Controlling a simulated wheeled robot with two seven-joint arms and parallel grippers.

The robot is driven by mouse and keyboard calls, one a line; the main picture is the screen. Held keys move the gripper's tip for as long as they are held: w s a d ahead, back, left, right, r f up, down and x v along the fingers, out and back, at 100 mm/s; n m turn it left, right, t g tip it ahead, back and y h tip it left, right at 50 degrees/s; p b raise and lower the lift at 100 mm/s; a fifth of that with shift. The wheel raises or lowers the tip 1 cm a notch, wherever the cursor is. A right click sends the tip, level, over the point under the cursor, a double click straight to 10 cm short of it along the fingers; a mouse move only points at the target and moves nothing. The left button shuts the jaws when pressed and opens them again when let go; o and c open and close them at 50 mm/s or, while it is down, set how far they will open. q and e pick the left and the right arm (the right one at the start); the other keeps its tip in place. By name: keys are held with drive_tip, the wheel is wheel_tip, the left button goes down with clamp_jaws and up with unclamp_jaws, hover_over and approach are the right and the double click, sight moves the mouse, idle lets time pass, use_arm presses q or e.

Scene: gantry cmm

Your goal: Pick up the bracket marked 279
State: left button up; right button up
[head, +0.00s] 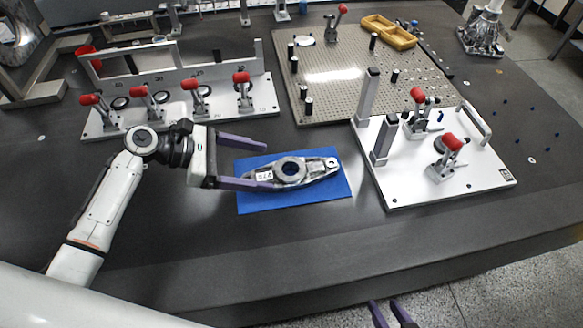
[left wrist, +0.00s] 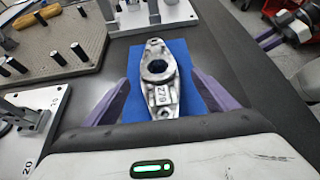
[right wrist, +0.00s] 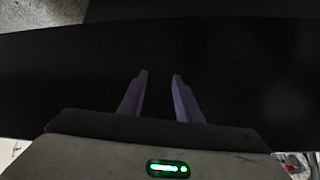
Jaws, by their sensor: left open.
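The bracket marked 279 (head: 312,170) is a grey metal part with a large centre hole and a white label. It lies flat on a blue mat (head: 295,203) on the dark table. In the left wrist view the bracket (left wrist: 158,70) lies ahead with the label 279 at its near end. Whether the fingers are at bracket height is unclear. My right gripper (head: 391,312) is empty and open, below the table's front edge.
A white fixture plate with red-handled clamps (head: 180,105) stands behind my left gripper. A second clamp plate (head: 440,185) with upright posts stands right of the mat. A perforated plate (head: 335,85) lies behind. The table in front of the mat is clear.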

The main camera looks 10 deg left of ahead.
sight(283, 169)
use_arm(q)
drive_tip(key=x, duration=0.7)
drive_tip(key=shift+w+f+b, duration=0.15)
drive_tip(key=shift+w+b, duration=0.05)
drive_tip(key=shift+b, duration=0.15)
drive_tip(key=c, duration=1.6)
drive_tip(key=shift+r, duration=0.25)
